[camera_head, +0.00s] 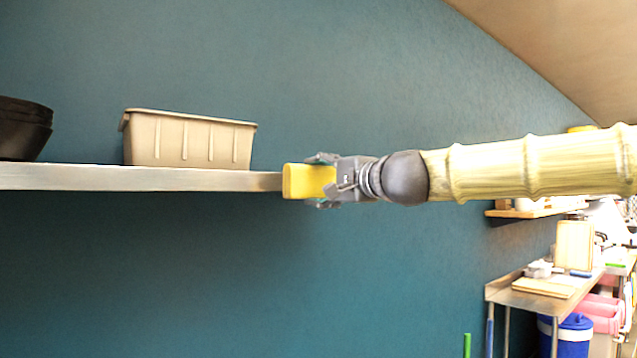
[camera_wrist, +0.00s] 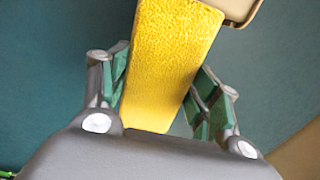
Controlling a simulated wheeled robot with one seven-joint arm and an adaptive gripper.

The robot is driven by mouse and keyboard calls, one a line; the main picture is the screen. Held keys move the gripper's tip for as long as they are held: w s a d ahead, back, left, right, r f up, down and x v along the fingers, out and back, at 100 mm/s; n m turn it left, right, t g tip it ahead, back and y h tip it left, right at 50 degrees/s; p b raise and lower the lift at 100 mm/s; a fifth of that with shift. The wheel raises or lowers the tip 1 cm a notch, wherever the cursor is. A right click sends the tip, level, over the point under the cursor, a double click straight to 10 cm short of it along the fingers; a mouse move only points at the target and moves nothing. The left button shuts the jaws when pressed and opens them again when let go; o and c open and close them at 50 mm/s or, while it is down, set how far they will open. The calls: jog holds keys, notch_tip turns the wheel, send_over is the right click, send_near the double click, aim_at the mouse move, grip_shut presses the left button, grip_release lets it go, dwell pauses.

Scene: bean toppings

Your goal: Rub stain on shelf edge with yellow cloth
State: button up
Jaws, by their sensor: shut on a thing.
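My gripper (camera_head: 328,181) is shut on the yellow cloth (camera_head: 303,181), which looks like a thick folded block. The cloth is at the right end of the shelf (camera_head: 140,178) and covers that end from view. I cannot tell whether it presses on the shelf edge. In the wrist view the cloth (camera_wrist: 168,60) stands between the two green-padded fingers of my gripper (camera_wrist: 165,85). No stain is visible on the part of the shelf edge that shows.
A beige ribbed bin (camera_head: 190,140) stands on the shelf, left of the cloth; its corner also shows at the top of the wrist view. Dark bowls (camera_head: 22,130) sit at the far left. A metal side table (camera_head: 530,296) stands at the lower right. The space below the shelf is clear.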

jog(key=shift+v, duration=1.55)
